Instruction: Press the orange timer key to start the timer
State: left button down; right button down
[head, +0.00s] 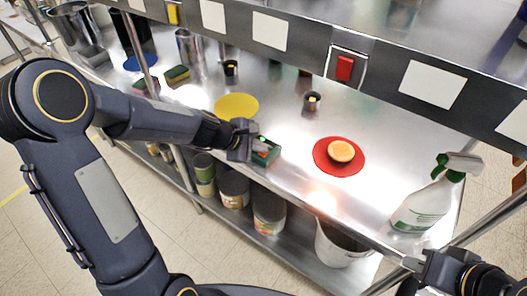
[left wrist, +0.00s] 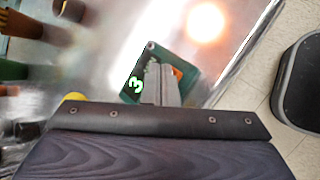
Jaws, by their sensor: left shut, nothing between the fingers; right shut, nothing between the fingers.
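The timer (head: 266,153) is a small dark green box near the front edge of the steel counter, with a green light showing. In the left wrist view the timer (left wrist: 192,82) has a lit green digit that looks like a 3. Its orange key (left wrist: 177,72) is partly hidden by my left fingers. My left gripper (head: 250,143) is shut and empty, its tips over the timer beside the key; I cannot tell if they touch it. It also shows in the left wrist view (left wrist: 160,75). My right gripper (head: 410,268) is shut and empty at the lower right, clear of the counter.
A yellow disc (head: 237,106) lies behind the timer. A red disc (head: 322,165) with an orange-topped round item (head: 341,151) is to the right. A spray bottle (head: 425,205) stands farther right. A red switch (head: 345,68) is on the shelf rail. Cans (head: 234,188) stand below.

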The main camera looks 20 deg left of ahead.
aim_at(260, 154)
pick_arm(q)
jog(key=shift+f, duration=0.15)
dwell(0.4)
jog(key=shift+r+p, duration=0.75)
jog(key=shift+r, duration=0.15)
notch_tip(260, 154, up, 5)
jog(key=p, duration=0.4)
jog(key=shift+p, duration=0.35)
